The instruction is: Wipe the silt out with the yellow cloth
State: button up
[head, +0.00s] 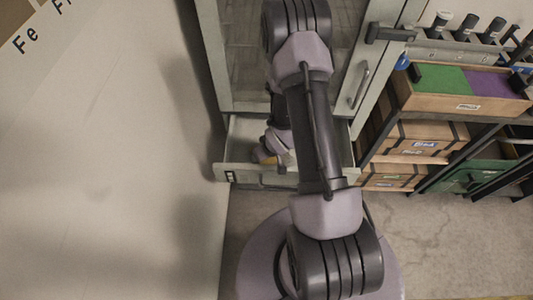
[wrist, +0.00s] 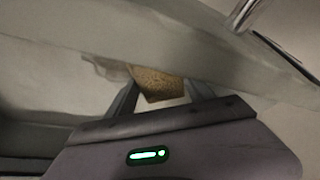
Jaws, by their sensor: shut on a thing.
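My gripper (wrist: 160,92) is shut on the yellow cloth (wrist: 157,82), which shows as a rough, mustard-coloured piece between the two fingers. My arm hides the middle and part of the right of the drawer. In the wrist view a pale wall or edge crosses just above the cloth. I cannot make out silt, or tell whether the cloth touches the drawer floor.
The cabinet (head: 352,62) has a glass front and a bar handle (head: 360,86) above the drawer. To the right, a rack holds wooden boxes (head: 418,138), a green crate (head: 472,178) and a divided green and purple tray (head: 460,102). The floor (head: 440,240) at lower right is clear.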

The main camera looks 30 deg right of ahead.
jog(key=shift+r+p, duration=2.05)
jog(key=shift+r, duration=0.95)
notch_tip(320, 180, up, 3)
jog(key=shift+r+p, duration=0.1)
jog(key=shift+p, duration=1)
